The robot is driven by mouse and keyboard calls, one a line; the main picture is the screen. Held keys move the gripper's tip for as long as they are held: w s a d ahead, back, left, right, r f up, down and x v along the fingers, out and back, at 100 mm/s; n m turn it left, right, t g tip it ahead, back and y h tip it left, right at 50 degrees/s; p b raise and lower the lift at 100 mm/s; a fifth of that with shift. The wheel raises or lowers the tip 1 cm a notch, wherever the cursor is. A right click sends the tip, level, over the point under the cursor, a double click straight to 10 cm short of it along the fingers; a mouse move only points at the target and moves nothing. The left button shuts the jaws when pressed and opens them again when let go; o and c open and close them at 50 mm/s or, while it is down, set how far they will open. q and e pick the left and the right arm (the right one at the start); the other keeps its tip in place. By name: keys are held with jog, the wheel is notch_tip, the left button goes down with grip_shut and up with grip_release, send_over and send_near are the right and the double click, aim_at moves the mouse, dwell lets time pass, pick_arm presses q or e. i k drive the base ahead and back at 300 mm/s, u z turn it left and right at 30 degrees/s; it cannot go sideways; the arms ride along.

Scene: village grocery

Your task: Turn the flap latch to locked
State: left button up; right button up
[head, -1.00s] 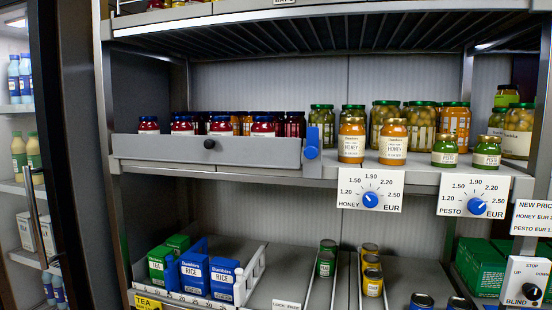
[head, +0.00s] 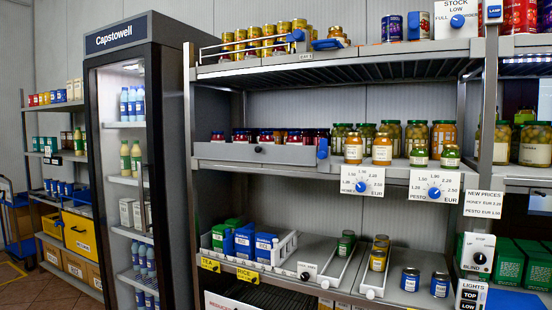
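A grey flap (head: 215,152) runs along the front of the left half of the middle shelf, in front of a row of red-lidded jars. It stands upright and has a small black knob (head: 258,149). The blue latch (head: 322,149) sits at the flap's right end, its handle pointing up from a round base. It is small here, and I cannot tell whether it overlaps the flap. Neither of my grippers is in view.
Honey jars (head: 353,147) stand just right of the latch. Two price dials, honey (head: 362,182) and pesto (head: 434,190), hang below that shelf edge. A tall Capstowell fridge (head: 122,150) stands left of the shelving. Lower shelves hold boxes, cans and dividers.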

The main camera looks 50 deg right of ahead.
aim_at(323, 154)
jog(key=u, duration=0.15)
jog(key=i, duration=1.6)
jog(key=z, duration=0.8)
jog(key=i, duration=1.25)
jog(key=z, duration=1.2)
